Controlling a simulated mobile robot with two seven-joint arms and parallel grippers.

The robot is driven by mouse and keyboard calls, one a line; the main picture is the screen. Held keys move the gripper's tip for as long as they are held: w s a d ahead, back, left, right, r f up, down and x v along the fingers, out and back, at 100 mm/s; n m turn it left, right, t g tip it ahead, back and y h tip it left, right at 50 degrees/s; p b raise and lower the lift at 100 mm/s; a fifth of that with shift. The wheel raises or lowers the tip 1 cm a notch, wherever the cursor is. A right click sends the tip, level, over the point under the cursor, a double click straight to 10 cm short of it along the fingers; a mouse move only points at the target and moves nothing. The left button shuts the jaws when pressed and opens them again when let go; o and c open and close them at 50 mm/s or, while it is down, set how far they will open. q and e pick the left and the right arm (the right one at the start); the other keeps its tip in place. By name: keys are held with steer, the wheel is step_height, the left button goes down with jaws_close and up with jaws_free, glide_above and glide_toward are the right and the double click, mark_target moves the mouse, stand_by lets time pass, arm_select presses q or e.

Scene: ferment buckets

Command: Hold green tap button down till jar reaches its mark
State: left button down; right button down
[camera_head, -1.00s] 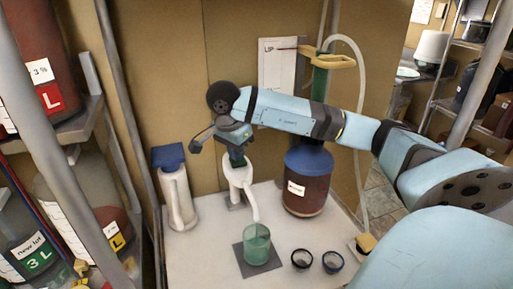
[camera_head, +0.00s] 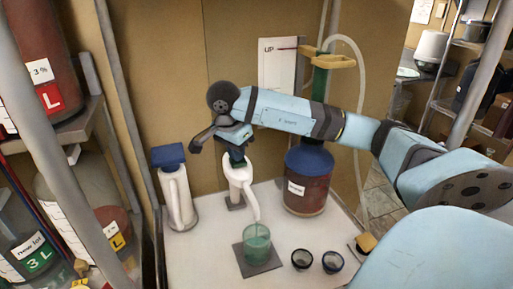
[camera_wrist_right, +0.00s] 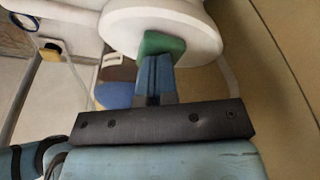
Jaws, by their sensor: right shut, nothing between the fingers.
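The white tap (camera_head: 238,175) stands on the table with its spout over a green see-through jar (camera_head: 257,243) on a dark square mat (camera_head: 268,267). My left gripper is not in view.
A blue-lidded white container (camera_head: 177,192) stands left of the tap. A blue-topped dark red jug (camera_head: 307,180) stands behind right. Two small black-rimmed cups (camera_head: 302,259) sit right of the jar. Shelves with large labelled containers (camera_head: 75,205) are at the left.

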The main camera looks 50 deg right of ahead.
stand_by(0.3)
step_height(320, 180, up, 6)
steer(key=p, duration=0.3)
stand_by(0.4)
steer(key=shift+a+f, duration=0.1)
